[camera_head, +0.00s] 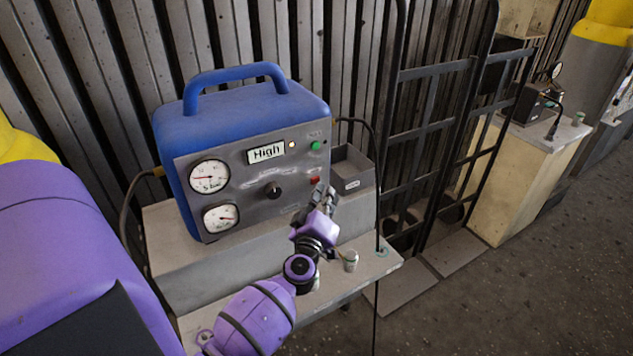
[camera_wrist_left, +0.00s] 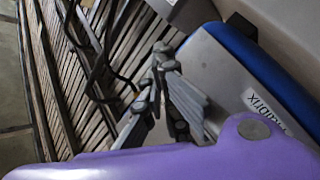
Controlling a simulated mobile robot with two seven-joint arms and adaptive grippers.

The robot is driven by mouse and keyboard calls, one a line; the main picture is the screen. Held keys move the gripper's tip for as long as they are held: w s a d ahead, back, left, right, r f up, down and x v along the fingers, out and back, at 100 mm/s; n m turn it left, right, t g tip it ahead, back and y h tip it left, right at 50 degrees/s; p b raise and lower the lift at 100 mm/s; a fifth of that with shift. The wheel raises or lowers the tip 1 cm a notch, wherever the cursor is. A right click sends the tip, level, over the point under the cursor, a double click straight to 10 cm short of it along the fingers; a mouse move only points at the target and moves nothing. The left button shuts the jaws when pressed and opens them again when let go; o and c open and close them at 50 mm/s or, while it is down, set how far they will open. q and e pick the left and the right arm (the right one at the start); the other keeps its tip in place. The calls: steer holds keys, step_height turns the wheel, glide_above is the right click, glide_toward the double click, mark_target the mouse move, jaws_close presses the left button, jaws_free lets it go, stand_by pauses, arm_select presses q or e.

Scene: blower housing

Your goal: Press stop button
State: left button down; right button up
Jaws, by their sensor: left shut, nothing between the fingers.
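The blue blower unit (camera_head: 235,110) stands on a pale ledge, with a grey front panel carrying two dials, a black knob and a display reading "High". The small red button (camera_head: 314,180) is at the panel's right side, below a green button (camera_head: 315,145). My left gripper (camera_head: 326,192) is shut and empty, close in front of the panel just below and right of the red button. I cannot tell whether it touches the panel. In the left wrist view the shut fingers (camera_wrist_left: 163,62) are beside the unit's grey panel (camera_wrist_left: 215,80); no button shows there. My right gripper is not in view.
A grey open box (camera_head: 350,172) stands right of the unit. A small metal cylinder (camera_head: 351,261) stands on the ledge (camera_head: 385,255) near my arm. A black hand truck (camera_head: 440,130) leans on the slatted wall. Open floor (camera_head: 520,290) lies to the right.

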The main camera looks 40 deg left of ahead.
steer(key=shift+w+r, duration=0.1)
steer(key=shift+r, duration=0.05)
arm_select(q)
steer(key=shift+a, duration=0.15)
stand_by(0.4)
steer(key=shift+w+a, duration=0.2)
steer(key=shift+a, duration=0.05)
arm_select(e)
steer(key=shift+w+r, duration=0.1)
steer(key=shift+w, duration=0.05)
arm_select(q)
steer(key=shift+a, duration=0.1)
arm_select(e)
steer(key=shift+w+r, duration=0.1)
arm_select(q)
steer(key=shift+s+d+p, duration=0.25)
steer(key=shift+d+p, duration=0.15)
steer(key=shift+d, duration=0.05)
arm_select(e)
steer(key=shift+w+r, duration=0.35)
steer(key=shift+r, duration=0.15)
arm_select(q)
steer(key=shift+d, duration=0.1)
